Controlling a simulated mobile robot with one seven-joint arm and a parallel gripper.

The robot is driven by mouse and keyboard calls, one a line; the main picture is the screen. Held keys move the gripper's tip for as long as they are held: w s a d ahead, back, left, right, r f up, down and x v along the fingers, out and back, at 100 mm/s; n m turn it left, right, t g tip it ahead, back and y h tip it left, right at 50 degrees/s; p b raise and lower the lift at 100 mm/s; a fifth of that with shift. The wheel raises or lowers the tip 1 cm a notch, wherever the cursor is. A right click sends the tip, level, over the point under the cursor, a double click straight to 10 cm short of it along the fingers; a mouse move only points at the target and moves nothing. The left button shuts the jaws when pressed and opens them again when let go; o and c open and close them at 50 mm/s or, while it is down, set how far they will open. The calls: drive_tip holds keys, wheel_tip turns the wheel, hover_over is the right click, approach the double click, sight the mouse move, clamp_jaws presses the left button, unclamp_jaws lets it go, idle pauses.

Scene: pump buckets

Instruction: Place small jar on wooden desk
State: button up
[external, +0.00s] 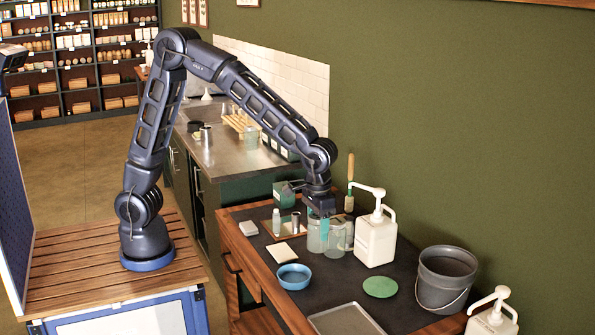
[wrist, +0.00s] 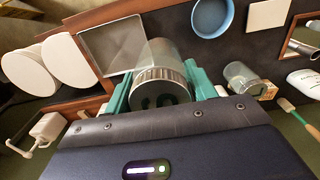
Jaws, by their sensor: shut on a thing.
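My gripper (external: 322,222) points down over the dark-topped wooden desk (external: 328,283), with its teal fingers shut on a clear small jar (external: 315,238). In the wrist view the held small jar (wrist: 160,72) has a ribbed grey lid and sits between the two teal fingers of my gripper (wrist: 160,92). A second clear jar (wrist: 244,78) stands apart to its right there. In the external view clear glass shapes overlap around the fingers. I cannot tell whether the held jar touches the desk.
A white pump bottle (external: 376,240) stands close right of my gripper. A blue bowl (external: 294,276), white square (external: 282,253), green disc (external: 380,287), grey tray (external: 345,320) and dark bucket (external: 446,278) are around. Some bare desk lies between the bowl and the disc.

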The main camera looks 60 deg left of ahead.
wheel_tip(320, 180, down, 21)
idle(0.7)
drive_tip(key=o, duration=1.1)
drive_tip(key=shift+f, duration=0.15)
